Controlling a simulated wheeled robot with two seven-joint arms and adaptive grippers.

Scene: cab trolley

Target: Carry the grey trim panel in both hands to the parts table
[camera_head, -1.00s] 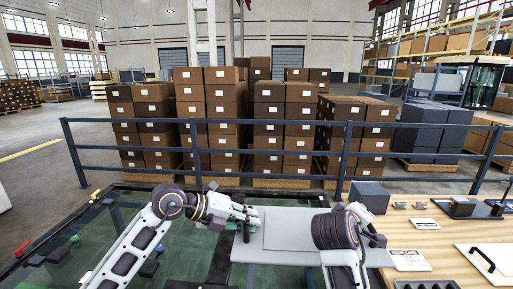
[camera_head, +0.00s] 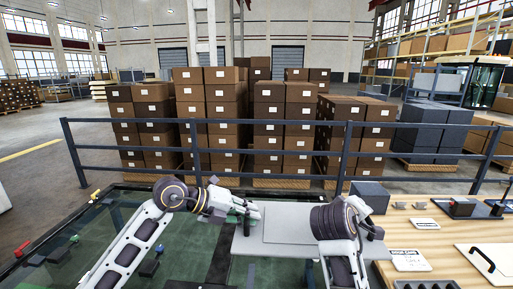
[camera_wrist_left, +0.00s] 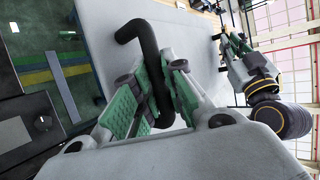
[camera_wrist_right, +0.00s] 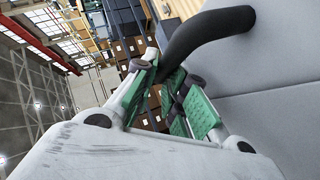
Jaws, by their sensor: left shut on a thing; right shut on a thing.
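The grey trim panel (camera_head: 287,228) is a flat, light grey sheet in the middle of the head view, roughly level and partly hidden by my right arm. My left gripper (camera_head: 250,213) is at its left side. In the left wrist view this gripper (camera_wrist_left: 160,85) is shut on a bent black handle (camera_wrist_left: 148,42) of the panel. In the right wrist view my right gripper (camera_wrist_right: 165,88) is shut on another black handle (camera_wrist_right: 208,33). The wooden-topped table (camera_head: 440,240), apparently the parts table, stands to the right; the panel's right end is close to its left edge.
A dark grey block (camera_head: 370,197), small parts and a white board with a black handle (camera_head: 488,258) occupy the tabletop. A dark railing (camera_head: 260,180) runs behind, with stacked brown boxes (camera_head: 225,105) beyond it. A green glassy surface (camera_head: 190,245) lies below left.

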